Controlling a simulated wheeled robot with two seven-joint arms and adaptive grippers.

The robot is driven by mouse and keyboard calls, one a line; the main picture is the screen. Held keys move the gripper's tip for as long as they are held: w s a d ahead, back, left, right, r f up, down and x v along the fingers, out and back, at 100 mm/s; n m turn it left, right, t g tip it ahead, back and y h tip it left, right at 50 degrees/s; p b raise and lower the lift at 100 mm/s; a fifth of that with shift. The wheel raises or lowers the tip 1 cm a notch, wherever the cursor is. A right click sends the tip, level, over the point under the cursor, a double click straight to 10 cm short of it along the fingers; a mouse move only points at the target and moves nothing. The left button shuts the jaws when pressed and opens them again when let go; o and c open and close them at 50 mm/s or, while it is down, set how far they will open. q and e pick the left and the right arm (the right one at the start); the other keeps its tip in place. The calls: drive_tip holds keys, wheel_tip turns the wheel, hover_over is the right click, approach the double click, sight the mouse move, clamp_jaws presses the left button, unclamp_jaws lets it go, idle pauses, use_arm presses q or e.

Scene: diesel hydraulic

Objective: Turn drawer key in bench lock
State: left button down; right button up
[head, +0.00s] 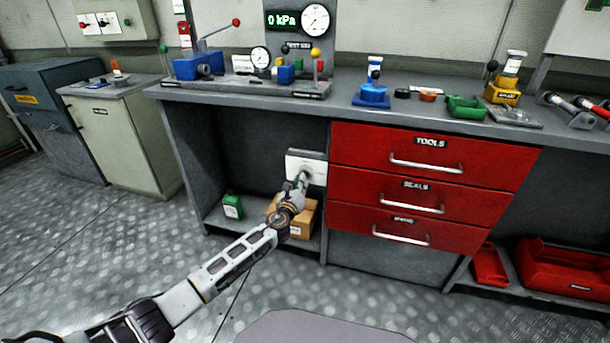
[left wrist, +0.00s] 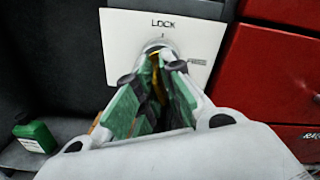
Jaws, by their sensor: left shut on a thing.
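The white lock plate (head: 292,165) is on the bench left of the red drawers. In the left wrist view the plate (left wrist: 125,30) carries the words LOCK at the top and FREE at the right, around a round metal lock (left wrist: 168,47). My left gripper (head: 303,177) reaches the plate in the head view. In the left wrist view my left gripper (left wrist: 160,68) has its green-padded fingers shut on a yellowish key (left wrist: 157,82) at the lock. The fingers hide most of the key, so its exact angle is unclear. My right gripper is in neither view.
The red drawers (head: 430,155) are closed, right beside the plate. A cardboard box (head: 303,222) and a green bottle (head: 232,206) stand on the shelf under the bench. The worktop (head: 345,105) above holds gauges, valves and small parts.

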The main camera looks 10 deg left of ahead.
use_arm(q)
drive_tip(key=m, duration=0.3)
drive_tip(key=shift+m, duration=1.4)
drive_tip(key=c, duration=1.5)
unclamp_jaws()
drive_tip(key=shift+o, duration=0.2)
drive_tip(key=shift+s, duration=0.1)
drive_tip(key=shift+s, duration=0.6)
drive_tip(key=s, duration=1)
drive_tip(key=shift+s+a, duration=0.2)
drive_tip(key=shift+s, duration=0.1)
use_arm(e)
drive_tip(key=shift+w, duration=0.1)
use_arm(q)
drive_tip(key=shift+f, duration=0.1)
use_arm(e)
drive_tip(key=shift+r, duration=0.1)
